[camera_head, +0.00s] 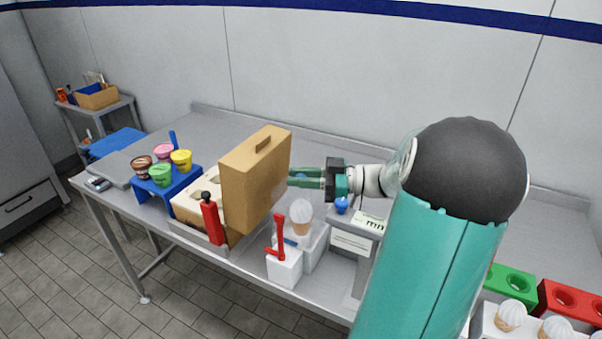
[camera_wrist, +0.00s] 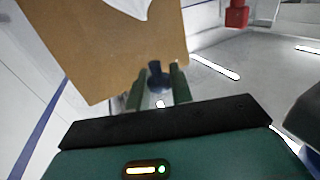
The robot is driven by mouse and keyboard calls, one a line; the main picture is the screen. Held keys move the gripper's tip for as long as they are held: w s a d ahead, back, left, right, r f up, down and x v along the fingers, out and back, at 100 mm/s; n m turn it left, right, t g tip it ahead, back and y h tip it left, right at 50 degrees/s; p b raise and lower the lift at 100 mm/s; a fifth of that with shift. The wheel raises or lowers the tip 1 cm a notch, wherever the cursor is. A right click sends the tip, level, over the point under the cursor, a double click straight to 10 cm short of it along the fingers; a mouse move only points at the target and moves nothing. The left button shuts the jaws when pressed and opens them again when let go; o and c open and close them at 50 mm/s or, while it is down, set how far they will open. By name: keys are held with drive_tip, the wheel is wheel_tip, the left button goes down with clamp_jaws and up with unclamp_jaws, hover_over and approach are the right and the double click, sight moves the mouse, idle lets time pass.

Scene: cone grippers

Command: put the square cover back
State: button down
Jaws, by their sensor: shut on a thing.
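The tan square cover or block (camera_head: 256,190), with a small raised bar on it, stands upright at the right side of a pale box with holes (camera_head: 188,203). My gripper (camera_head: 298,177) comes from the right, its green fingers level with the tan thing's right side. In the wrist view, my gripper (camera_wrist: 160,88) is shut on a dark blue knob (camera_wrist: 158,77). The tan surface (camera_wrist: 105,45) fills the upper left, right behind the fingertips. I cannot tell whether the knob is part of the tan thing. Its far side is hidden.
Several colored cups sit on a blue stand (camera_head: 167,188) at left. Another blue knob (camera_head: 341,205) shows nearby.

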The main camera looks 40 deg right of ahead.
drive_tip(key=shift+f, duration=0.6)
idle(0.3)
drive_tip(key=c, duration=1.1)
unclamp_jaws()
drive_tip(key=shift+c, duration=0.2)
drive_tip(key=v, duration=0.7)
drive_tip(key=shift+s+d, duration=0.15)
drive_tip(key=shift+s, duration=0.05)
